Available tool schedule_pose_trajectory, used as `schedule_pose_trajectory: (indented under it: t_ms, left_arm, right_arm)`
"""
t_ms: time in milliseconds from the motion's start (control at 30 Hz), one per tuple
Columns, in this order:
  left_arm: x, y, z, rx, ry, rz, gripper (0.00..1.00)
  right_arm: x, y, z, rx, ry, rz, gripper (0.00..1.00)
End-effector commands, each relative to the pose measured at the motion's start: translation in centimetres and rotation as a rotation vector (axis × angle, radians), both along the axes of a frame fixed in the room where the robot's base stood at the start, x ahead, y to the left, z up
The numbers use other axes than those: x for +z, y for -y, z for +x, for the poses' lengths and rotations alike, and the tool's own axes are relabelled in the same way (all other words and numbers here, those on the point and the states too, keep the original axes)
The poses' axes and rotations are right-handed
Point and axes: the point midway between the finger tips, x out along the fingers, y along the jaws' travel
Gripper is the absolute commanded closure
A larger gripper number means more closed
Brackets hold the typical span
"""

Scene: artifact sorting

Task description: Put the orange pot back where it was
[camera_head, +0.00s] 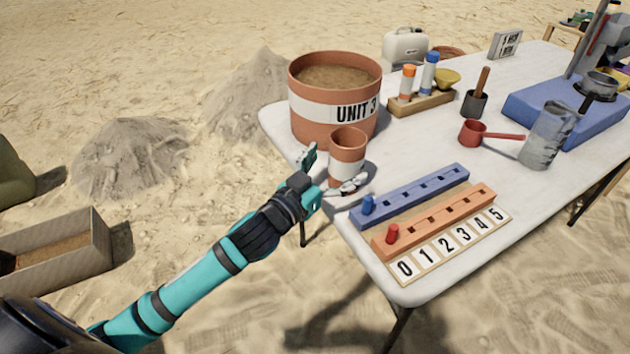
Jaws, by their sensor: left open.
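The small orange pot (347,148) with a white band stands upright on the white table (437,272), near its left edge, just in front of the large pot. My left gripper (330,172) is open at the small pot's left and front side. One finger is at the pot's left and the other low in front of it; I cannot tell whether they touch it. The large orange pot (303,118) labelled "UNIT 3" is filled with brown soil. My right gripper is not in view.
A blue peg rack (425,190) and an orange peg rack (440,220) lie to the right with a number strip (450,245). A red scoop (474,133), grey jug (548,135) and bottle holder (421,103) stand further right and back.

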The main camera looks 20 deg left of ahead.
Motion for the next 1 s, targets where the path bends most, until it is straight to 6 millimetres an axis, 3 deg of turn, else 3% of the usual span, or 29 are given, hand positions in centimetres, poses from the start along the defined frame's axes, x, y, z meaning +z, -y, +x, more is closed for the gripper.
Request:
schedule_pose_trajectory:
  t_ms: [100,300,500,667,767,833,933,1000]
  left_arm:
    - [-0.1,-0.7,-2.9,-0.001,-0.004,0.000,0.04]
    - [-0.2,-1.7,-6.2,-0.001,-0.004,0.000,0.04]
    - [0.0,-2.1,-7.8,0.000,-0.001,0.000,0.04]
    - [-0.6,-2.4,-7.9,0.009,-0.013,0.004,0.04]
    - [-3.8,-3.4,-7.4,0.054,-0.087,0.023,0.04]
    - [-8.1,-4.6,-7.2,0.106,-0.185,0.052,0.04]
    - [-16.5,-6.2,-8.2,0.181,-0.386,0.111,0.04]
    - [-23.2,-6.9,-10.4,0.216,-0.557,0.158,0.04]
  right_arm:
    - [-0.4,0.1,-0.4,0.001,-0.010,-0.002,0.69]
    - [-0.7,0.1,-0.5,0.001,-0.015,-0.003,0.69]
    - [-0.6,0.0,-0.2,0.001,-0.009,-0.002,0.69]
    - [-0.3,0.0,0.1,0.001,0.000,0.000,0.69]
    - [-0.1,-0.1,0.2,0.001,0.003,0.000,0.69]
    - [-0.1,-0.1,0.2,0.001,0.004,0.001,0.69]
    - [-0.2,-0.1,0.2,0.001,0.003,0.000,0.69]
    - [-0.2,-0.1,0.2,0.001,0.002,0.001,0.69]
